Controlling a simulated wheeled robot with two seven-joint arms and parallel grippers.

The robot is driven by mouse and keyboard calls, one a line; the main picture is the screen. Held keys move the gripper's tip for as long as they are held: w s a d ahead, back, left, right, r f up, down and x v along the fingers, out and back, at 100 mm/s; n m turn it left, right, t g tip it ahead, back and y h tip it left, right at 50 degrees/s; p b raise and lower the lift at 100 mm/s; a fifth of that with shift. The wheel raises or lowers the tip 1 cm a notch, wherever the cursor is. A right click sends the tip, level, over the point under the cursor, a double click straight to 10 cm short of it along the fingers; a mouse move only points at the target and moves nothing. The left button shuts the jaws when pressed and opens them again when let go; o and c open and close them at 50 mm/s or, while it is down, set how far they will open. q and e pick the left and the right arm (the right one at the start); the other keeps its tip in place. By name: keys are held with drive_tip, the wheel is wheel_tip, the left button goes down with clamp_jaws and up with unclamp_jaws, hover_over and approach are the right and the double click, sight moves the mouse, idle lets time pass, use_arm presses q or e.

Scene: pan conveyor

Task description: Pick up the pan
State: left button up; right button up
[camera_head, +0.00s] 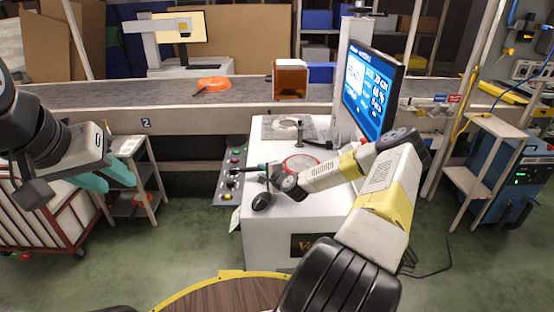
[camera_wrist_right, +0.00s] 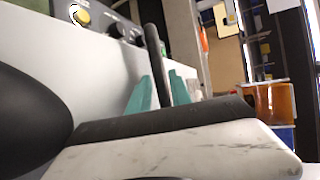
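A red-rimmed pan (camera_head: 300,164) lies on the white machine top. My right gripper (camera_head: 246,169) is at the machine's left edge, beside the pan. In the right wrist view, a dark grey bar, which looks like the pan's handle (camera_wrist_right: 173,62), runs between the teal fingers (camera_wrist_right: 163,90). The fingers stand close on both sides of it and look shut on it. My wrist hides part of the pan and handle in the head view. My left gripper (camera_head: 105,180) is open and empty, far left. Another orange pan (camera_head: 213,84) lies on the conveyor.
The grey conveyor (camera_head: 130,94) crosses behind, bearing a brown-orange box (camera_head: 290,78). A control panel (camera_head: 232,178) with buttons is close to my right gripper. A lit screen (camera_head: 371,92) stands at the machine's right. A small shelf (camera_head: 133,190) stands near my left gripper.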

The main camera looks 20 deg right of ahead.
drive_tip(key=shift+x, duration=1.1)
clamp_jaws()
idle(0.6)
